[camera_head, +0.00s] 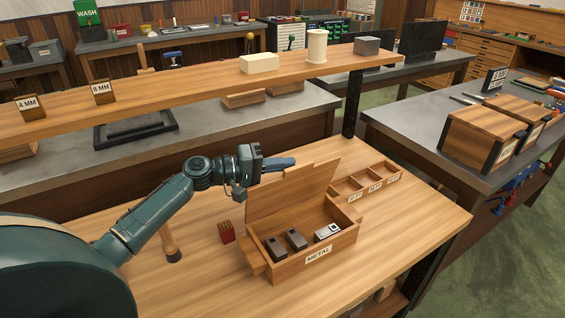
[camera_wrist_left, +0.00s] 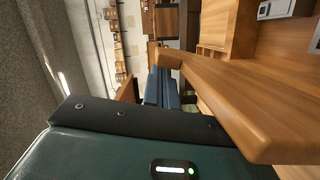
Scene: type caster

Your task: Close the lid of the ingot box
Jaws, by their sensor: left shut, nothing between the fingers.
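The wooden ingot box (camera_head: 345,240), labelled METAL, stands on the workbench with its lid (camera_head: 280,198) raised, leaning slightly back. Three metal ingots lie inside: two dark ones (camera_head: 277,248) (camera_head: 296,239) and a lighter one (camera_head: 327,232). My left gripper (camera_head: 284,163) is shut and empty, its blue fingers by the upper left edge of the lid. I cannot tell whether they touch it. In the left wrist view the shut fingers (camera_wrist_left: 163,86) show beside a large wooden board (camera_wrist_left: 230,100), apparently the lid. My right gripper is not in view.
A wooden tray with small compartments (camera_head: 366,183) sits behind the box on the right. A dark red block (camera_head: 227,232) and a wooden-handled tool (camera_head: 170,243) stand left of the box. A raised shelf (camera_head: 200,85) crosses behind. The bench front is clear.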

